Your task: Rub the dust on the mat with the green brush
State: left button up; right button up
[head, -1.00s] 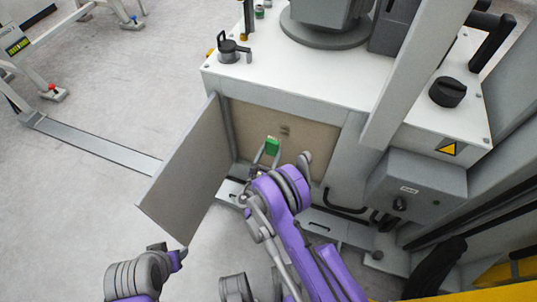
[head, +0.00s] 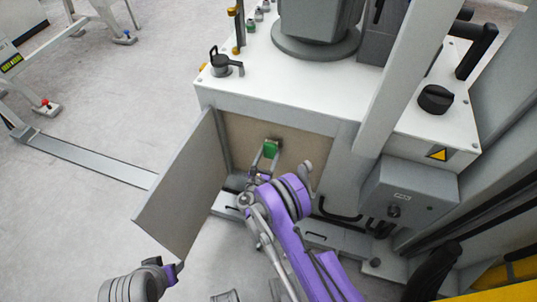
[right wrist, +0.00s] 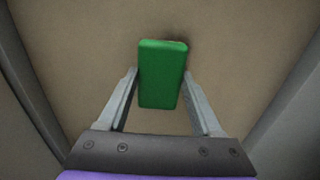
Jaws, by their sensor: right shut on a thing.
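The green brush (head: 271,149) is a small green block. My right gripper (head: 264,160) is shut on it, with one grey finger on each side, as the right wrist view also shows (right wrist: 162,80). The tan mat (head: 240,135) stands upright inside the open cabinet; it fills the background of the right wrist view (right wrist: 80,60). The brush is in front of the mat; whether it touches cannot be told. A faint dark smudge, perhaps dust or shadow, shows at the brush's upper edge; the brush hides the area behind it.
The open cabinet door (head: 183,190) stands to the left of my right gripper. A grey control box (head: 408,195) juts out on the right. The white cabinet top (head: 290,75) carries a black-handled fitting (head: 222,65). The floor to the left is mostly clear.

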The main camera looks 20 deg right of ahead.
aim_at(269, 148)
jog(key=shift+x, duration=0.95)
dwell(0.3)
jog(key=shift+s+d+b, duration=0.4)
jog(key=shift+s+d, duration=0.2)
jog(key=shift+d, duration=0.25)
jog(key=shift+s+d+b, duration=0.35)
jog(key=shift+s+d, duration=0.25)
jog(key=shift+d, duration=0.2)
jog(key=shift+w+r, duration=0.15)
jog(key=shift+r, duration=0.6)
jog(key=shift+w+a+b, duration=0.15)
jog(key=shift+w+a, duration=0.4)
jog(key=shift+a, duration=0.25)
jog(key=shift+w+a+b, duration=0.15)
jog(key=shift+w+a, duration=0.35)
jog(key=shift+a, duration=0.35)
jog(key=shift+w+d+r, duration=0.1)
jog(key=shift+r, duration=0.6)
jog(key=shift+s+d+b, duration=0.15)
jog(key=shift+s+d, duration=0.45)
jog(key=shift+d, duration=0.25)
jog(key=shift+s+d+b, duration=0.15)
jog(key=shift+s+d, duration=0.45)
jog(key=shift+d, duration=0.25)
